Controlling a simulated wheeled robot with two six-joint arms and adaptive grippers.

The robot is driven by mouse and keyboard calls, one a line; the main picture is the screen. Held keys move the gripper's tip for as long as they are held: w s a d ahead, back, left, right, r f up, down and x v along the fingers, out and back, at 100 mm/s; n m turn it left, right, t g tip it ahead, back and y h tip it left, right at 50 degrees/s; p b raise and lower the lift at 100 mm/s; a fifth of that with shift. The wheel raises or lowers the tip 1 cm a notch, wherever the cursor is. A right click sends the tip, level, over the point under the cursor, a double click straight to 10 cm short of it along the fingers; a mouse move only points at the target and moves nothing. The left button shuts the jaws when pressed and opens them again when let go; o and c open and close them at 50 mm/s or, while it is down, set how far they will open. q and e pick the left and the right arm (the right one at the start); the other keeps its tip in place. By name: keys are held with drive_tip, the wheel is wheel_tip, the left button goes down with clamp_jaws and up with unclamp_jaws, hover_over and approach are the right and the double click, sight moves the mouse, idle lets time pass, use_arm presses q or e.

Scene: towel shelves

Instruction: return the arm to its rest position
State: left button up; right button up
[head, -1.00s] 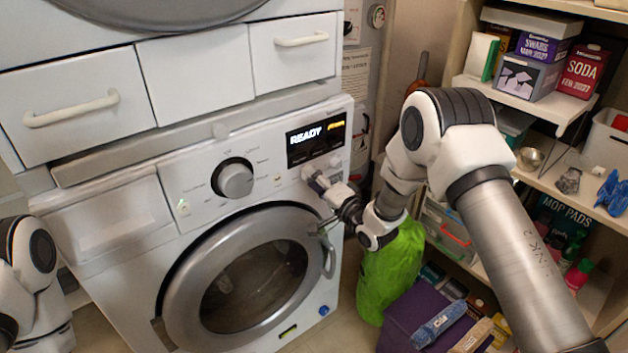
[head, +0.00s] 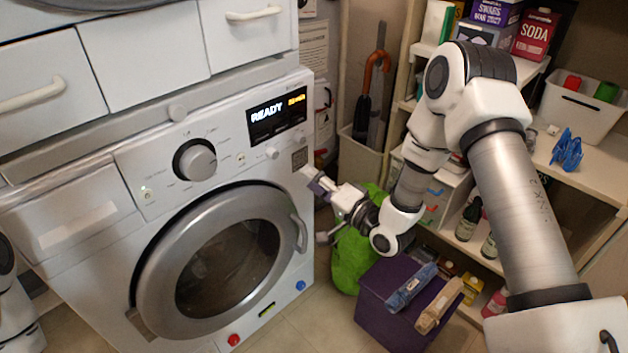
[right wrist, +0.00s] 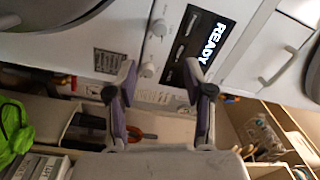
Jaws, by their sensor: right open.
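My right gripper (head: 318,209) is open and empty, in front of the right side of the washing machine (head: 95,240). It stands apart from the machine's front. In the right wrist view the two fingers of my right gripper (right wrist: 161,68) are spread with nothing between them, and the display (right wrist: 210,45) reading READY lies beyond. The washer's round door (head: 225,262) looks shut. Part of my left arm shows at the left edge; its gripper is out of view.
A green bag (head: 350,262) and a purple box (head: 375,312) with packets on top stand on the floor below my right arm. Shelves (head: 575,150) with boxes, bottles and a white bin (head: 580,108) are close on the right. An umbrella (head: 372,90) stands behind.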

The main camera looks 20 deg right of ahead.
idle(0.3)
drive_tip(key=s+a+f+g+h+p, duration=0.1)
drive_tip(key=s+a+f+g+p, duration=0.5)
drive_tip(key=s+p, duration=0.35)
drive_tip(key=s+d+f+n+g+h, duration=0.2)
drive_tip(key=s+f+n+g, duration=0.1)
drive_tip(key=s, duration=0.5)
drive_tip(key=s+d+f+n+g+h+p, duration=0.1)
drive_tip(key=s+d+f+n+g, duration=0.1)
drive_tip(key=s, duration=0.6)
drive_tip(key=s+d+f+n+g+h+p, duration=0.1)
drive_tip(key=s+f+n+g, duration=0.3)
drive_tip(key=s, duration=0.5)
drive_tip(key=shift+d+f+n+g+h, duration=0.35)
drive_tip(key=shift+g+h, duration=0.45)
drive_tip(key=shift+g, duration=0.3)
drive_tip(key=shift+w, duration=0.1)
